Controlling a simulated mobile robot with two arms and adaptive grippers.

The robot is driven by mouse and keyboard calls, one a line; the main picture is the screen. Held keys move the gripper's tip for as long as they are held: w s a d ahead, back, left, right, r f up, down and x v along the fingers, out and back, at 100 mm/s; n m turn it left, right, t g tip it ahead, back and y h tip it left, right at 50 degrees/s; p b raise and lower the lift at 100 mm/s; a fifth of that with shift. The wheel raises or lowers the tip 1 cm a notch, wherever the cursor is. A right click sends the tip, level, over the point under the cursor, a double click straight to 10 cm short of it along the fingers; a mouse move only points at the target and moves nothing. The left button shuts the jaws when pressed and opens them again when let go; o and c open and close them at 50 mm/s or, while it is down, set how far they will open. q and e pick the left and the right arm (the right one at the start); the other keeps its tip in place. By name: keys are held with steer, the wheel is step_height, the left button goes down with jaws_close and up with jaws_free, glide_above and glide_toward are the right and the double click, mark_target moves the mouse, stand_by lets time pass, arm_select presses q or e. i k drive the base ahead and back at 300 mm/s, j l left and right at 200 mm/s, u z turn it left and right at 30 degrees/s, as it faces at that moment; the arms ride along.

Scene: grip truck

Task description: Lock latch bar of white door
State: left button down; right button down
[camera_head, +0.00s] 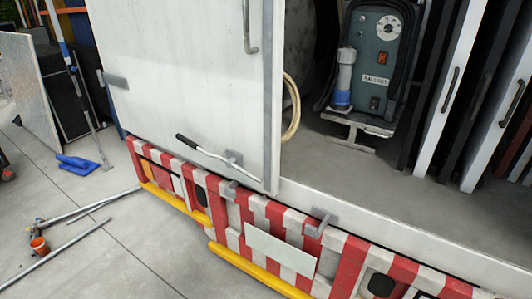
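The white door (190,70) of the truck fills the upper left of the head view and covers the left part of the cargo opening. A thin latch bar (215,157) with a black grip (186,141) slants down to the right across the door's lower part. A small grey bracket (234,158) holds it to the door. One grey catch (230,189) sits on the truck's rear edge just below the door. The bar's right end lies above this edge, apart from the catch. Neither of my grippers is in view.
A second grey catch (320,223) stands on the rear edge further right. Right of the door the truck is open, with a grey-green machine (377,65) and white panels (449,85) inside.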

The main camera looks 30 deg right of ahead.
mark_target(231, 163)
steer(key=z, duration=0.5)
steer(key=i+z, duration=0.3)
steer(key=i+j+z, duration=0.25)
steer(key=i, duration=0.2)
steer(key=l, duration=0.1)
